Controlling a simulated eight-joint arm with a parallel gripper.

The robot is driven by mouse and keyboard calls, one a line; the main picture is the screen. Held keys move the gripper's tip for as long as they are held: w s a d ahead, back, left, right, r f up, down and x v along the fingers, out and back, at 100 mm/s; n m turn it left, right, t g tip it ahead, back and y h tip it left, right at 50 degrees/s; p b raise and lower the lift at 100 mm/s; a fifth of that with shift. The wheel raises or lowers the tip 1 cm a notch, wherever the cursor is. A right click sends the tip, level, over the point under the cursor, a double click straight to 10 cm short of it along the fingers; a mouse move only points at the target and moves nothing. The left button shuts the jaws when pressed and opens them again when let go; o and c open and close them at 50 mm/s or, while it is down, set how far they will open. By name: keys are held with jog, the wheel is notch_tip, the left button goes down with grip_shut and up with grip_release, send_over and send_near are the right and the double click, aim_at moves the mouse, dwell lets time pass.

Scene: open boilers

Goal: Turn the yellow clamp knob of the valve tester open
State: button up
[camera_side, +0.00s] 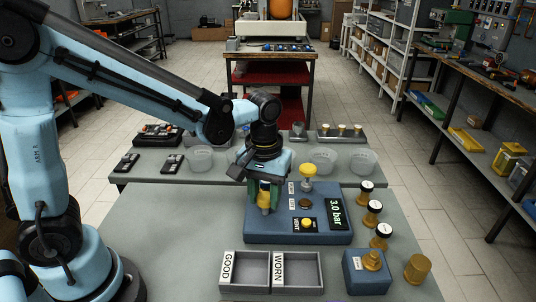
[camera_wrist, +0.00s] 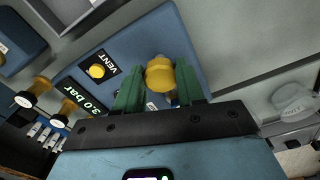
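The valve tester (camera_side: 270,232) is a blue box on the front table with a lit "3.0 bar" display (camera_side: 336,213) and a yellow VENT button (camera_side: 307,223). My gripper (camera_side: 265,190) points down over the tester's left part. In the wrist view its green fingers (camera_wrist: 160,85) stand on both sides of a yellow knob (camera_wrist: 160,73) and appear to touch it. The knob's lower part shows below the fingers in the side view (camera_side: 265,200). Another yellow-topped knob (camera_side: 307,170) stands upright at the tester's back. The display (camera_wrist: 85,100) and VENT button (camera_wrist: 96,71) also show in the wrist view.
Two grey trays marked GOOD (camera_side: 244,272) and WORN (camera_side: 297,272) sit in front of the tester. Several brass valves stand to its right, one in a blue block (camera_side: 366,278). Clear bowls (camera_side: 322,160) and small dark items (camera_side: 127,162) stand on the table behind.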

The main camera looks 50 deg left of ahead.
jog(key=c, duration=0.3)
jog(key=m, duration=0.3)
jog(key=shift+a+m, duration=0.1)
jog(key=shift+m, duration=0.3)
jog(key=m, duration=0.9)
jog(key=shift+a+m, duration=0.15)
jog(key=shift+m, duration=2.45)
